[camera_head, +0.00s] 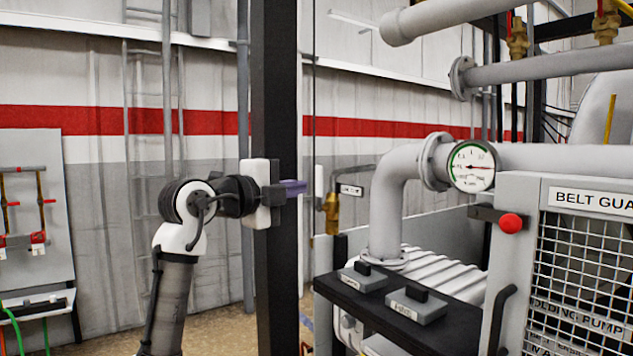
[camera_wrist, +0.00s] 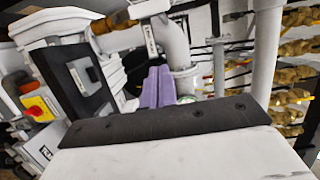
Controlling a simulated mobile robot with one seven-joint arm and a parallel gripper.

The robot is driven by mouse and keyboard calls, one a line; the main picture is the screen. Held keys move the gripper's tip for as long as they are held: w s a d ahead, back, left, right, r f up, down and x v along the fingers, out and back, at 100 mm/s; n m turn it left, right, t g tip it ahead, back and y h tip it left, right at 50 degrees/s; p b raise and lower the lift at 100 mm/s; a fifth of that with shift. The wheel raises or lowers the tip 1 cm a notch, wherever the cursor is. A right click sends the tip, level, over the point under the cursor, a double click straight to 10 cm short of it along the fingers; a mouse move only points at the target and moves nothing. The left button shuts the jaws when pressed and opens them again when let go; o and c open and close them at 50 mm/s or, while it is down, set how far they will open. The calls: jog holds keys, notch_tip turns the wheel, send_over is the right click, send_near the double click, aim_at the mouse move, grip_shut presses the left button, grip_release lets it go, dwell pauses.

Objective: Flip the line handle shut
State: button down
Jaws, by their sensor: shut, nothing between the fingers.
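My gripper (camera_head: 294,188) is raised beside the dark upright post, its purple fingers together and pointing right, with nothing between them. The shut fingers also show in the wrist view (camera_wrist: 157,88). A brass valve (camera_head: 333,212) with a small white tag (camera_head: 351,190) is on a thin pipe just right of the fingertips in the head view. A brass fitting and tag (camera_wrist: 150,40) show at the top of the wrist view, apart from the fingers. The tag is too small to read, and I cannot tell which part is the line handle or how it is turned.
A black post (camera_head: 274,120) stands by my wrist. A large grey pipe (camera_head: 388,200) with a gauge (camera_head: 472,166) and a belt guard (camera_head: 590,260) stand right. A black shelf (camera_head: 400,300) holds small boxes. Several brass valves (camera_wrist: 290,75) line the right of the wrist view.

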aim_at(318, 181)
jog(key=w+d+p, duration=0.1)
jog(key=w+p, duration=0.1)
jog(key=w, duration=0.1)
jog(key=w+d+p, duration=0.2)
jog(key=w, duration=0.2)
jog(key=w+d+p, duration=0.1)
jog(key=w+p, duration=0.1)
jog(key=w, duration=0.1)
jog(key=shift+w+d+r, duration=0.1)
jog(key=shift+w+d, duration=0.05)
jog(key=shift+d, duration=0.1)
jog(key=shift+w+a, duration=0.2)
jog(key=shift+w, duration=0.15)
